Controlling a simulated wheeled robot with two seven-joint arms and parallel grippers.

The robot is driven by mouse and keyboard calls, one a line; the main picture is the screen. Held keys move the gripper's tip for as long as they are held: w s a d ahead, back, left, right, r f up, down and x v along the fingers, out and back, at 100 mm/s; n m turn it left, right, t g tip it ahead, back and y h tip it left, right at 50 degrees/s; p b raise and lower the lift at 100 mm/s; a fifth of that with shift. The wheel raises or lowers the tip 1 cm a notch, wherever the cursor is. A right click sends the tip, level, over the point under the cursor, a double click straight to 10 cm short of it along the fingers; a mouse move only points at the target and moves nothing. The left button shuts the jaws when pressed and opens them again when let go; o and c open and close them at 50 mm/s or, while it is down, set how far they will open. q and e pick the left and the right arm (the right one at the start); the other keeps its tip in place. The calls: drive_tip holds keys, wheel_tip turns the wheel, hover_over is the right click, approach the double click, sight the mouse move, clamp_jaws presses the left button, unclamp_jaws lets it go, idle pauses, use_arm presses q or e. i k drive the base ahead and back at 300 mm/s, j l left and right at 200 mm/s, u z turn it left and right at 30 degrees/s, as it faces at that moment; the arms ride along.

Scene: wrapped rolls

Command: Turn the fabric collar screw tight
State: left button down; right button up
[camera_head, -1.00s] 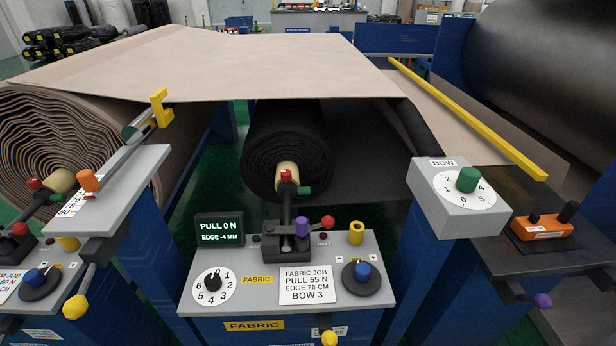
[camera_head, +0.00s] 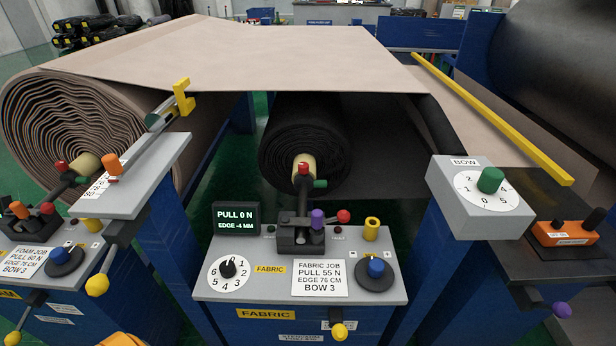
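The fabric stand (camera_head: 268,294) carries a yellow FABRIC label. Behind it hangs a black fabric roll (camera_head: 285,160) with a tan core (camera_head: 311,160). At the core's near end, a dark shaft carries a red knob (camera_head: 302,168) and a small green handle (camera_head: 320,183); which of them is the collar screw is not labelled. Below is a dark clamp block (camera_head: 290,238) with a purple knob (camera_head: 317,217) and a red ball knob (camera_head: 343,216). The display (camera_head: 236,218) reads PULL 0 N, EDGE -4 MM. Neither gripper is in view.
A foam stand (camera_head: 42,265) with a beige roll (camera_head: 50,110) is at left. A grey box (camera_head: 455,220) with a green BOW knob (camera_head: 490,180) is at right, near a yellow bar (camera_head: 490,120). An orange rounded shape (camera_head: 121,340) shows at the bottom edge, unidentified.

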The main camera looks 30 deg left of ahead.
sight(303, 167)
drive_tip(key=k+j+u, duration=0.1)
drive_tip(key=j+u, duration=1.05)
drive_tip(key=k+l, duration=0.05)
drive_tip(key=l, duration=0.05)
